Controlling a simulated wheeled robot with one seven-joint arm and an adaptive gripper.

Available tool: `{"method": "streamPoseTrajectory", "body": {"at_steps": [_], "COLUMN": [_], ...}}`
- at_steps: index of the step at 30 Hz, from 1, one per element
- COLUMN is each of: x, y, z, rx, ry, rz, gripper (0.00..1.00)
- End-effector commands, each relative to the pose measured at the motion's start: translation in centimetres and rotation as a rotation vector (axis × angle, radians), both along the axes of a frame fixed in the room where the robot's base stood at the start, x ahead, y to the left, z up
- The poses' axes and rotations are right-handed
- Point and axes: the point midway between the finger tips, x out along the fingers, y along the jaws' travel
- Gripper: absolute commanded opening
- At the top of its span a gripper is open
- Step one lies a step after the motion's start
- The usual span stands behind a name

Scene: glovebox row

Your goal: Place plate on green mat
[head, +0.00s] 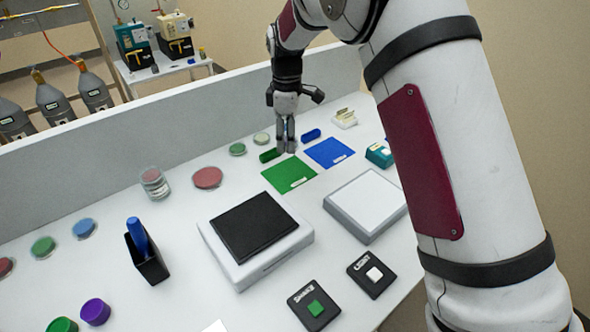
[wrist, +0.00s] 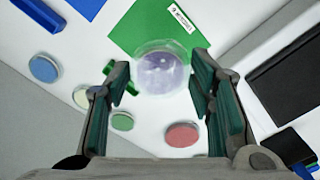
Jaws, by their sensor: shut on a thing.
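A clear round plate with purple contents (wrist: 162,72) shows between the fingers of my gripper (wrist: 160,88) in the wrist view. My gripper is shut on it. The plate overlaps the near edge of the green mat (wrist: 150,30) in that view; I cannot tell its height above the table. In the head view my gripper (head: 285,146) points down just behind the green mat (head: 290,174), which lies flat and has a white label. The held plate cannot be made out in the head view.
A green block (head: 270,155) lies beside my gripper, and a blue mat (head: 330,152) right of the green one. Red (head: 207,177) and green (head: 237,149) dishes lie to the left. A black-topped device (head: 255,228) and a white-topped box (head: 367,203) stand in front.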

Motion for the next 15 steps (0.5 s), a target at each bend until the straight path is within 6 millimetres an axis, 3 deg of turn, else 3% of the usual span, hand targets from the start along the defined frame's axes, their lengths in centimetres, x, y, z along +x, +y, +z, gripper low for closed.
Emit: {"method": "streamPoseTrajectory", "body": {"at_steps": [9,15], "x": [0.0,0.0], "y": [0.0,0.0], "z": [-5.2,-6.5], "rx": [-0.001,-0.001], "ry": [0.003,0.002], "rz": [0.000,-0.001], "gripper": [0.17,0.17]}}
